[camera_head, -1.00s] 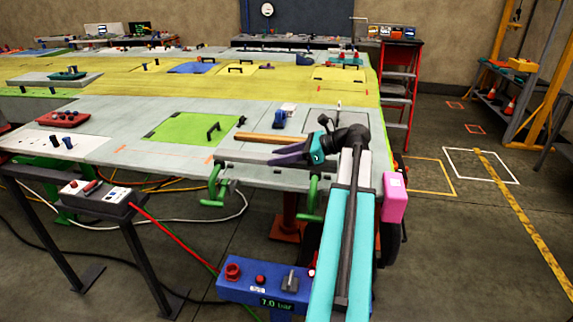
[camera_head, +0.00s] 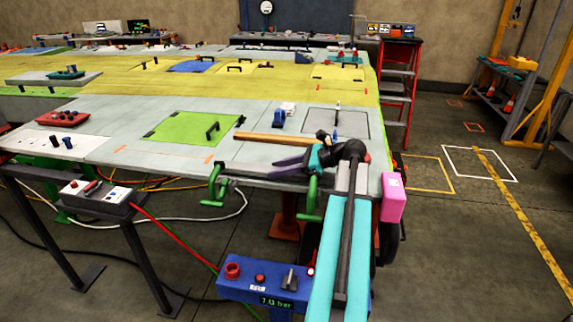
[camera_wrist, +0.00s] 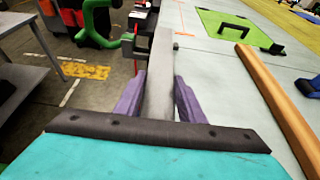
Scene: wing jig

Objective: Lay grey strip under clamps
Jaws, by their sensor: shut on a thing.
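The grey strip (camera_wrist: 160,85) runs lengthwise away from my gripper in the wrist view, between its two purple fingers. My gripper (camera_head: 285,164) is shut on the strip at the table's near edge. In the head view the strip (camera_head: 240,170) is pale and hard to separate from the grey tabletop. A green clamp (camera_head: 216,186) hangs at the near edge to the left of my gripper, and another green clamp (camera_head: 312,195) is beside my arm. A green clamp (camera_wrist: 98,25) also shows by the strip's far end in the wrist view. Whether the strip touches the tabletop is unclear.
A wooden bar (camera_head: 272,138) lies just behind my gripper. A green panel with a black handle (camera_head: 212,131) is farther left. A blue clamp-like block (camera_head: 277,120) stands behind the bar. A blue control box (camera_head: 262,290) is in front of the table.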

